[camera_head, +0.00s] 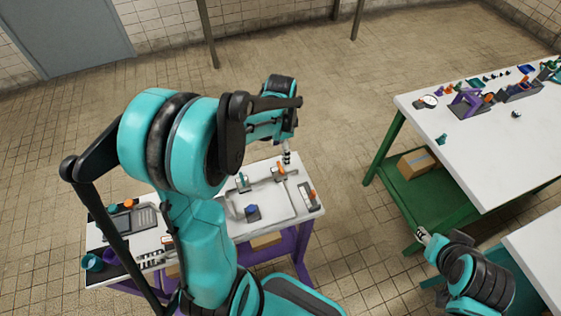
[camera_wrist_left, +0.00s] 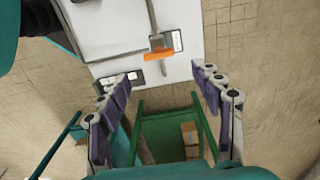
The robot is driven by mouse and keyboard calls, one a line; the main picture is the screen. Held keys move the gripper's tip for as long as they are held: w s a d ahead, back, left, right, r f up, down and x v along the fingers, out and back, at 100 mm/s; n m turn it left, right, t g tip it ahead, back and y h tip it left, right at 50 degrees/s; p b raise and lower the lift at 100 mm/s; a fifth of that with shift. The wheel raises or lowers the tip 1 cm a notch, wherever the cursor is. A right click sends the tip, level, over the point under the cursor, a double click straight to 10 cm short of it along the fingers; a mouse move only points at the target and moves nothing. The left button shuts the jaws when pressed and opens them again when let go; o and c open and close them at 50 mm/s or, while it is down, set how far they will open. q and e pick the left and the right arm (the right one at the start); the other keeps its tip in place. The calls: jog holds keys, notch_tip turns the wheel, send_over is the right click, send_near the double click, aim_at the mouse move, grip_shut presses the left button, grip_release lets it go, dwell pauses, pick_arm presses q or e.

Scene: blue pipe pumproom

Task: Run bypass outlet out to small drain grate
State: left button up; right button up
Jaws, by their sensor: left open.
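The bypass pipework is a grey pipe run (camera_head: 262,181) on the white work table (camera_head: 244,262), with an orange handle (camera_head: 281,167) near its far end and a blue knob (camera_head: 252,210) in front. The orange handle also shows in the left wrist view (camera_wrist_left: 158,56), on a grey pipe (camera_wrist_left: 152,17). My left gripper (camera_head: 287,157) is over the table's far edge. In the left wrist view its purple-padded fingers (camera_wrist_left: 157,80) are spread wide with nothing between them. My right gripper (camera_head: 424,237) is at the lower right, its jaws too small to read. I cannot identify the small drain grate.
A white table (camera_head: 480,135) with a green frame and tools stands at the right, with a cardboard box (camera_head: 418,162) on its lower shelf. Teal cups (camera_head: 92,262) and a grey tray (camera_head: 132,222) sit at the work table's left. Tiled floor lies clear between the tables.

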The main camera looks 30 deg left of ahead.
aim_at(280, 166)
pick_arm(q)
notch_tip(280, 166, down, 7)
jog(key=shift+f+b, duration=0.1)
jog(key=shift+b, duration=1.15)
jog(key=shift+s+f, duration=0.15)
jog(key=shift+f, duration=0.1)
jog(key=c, duration=1.2)
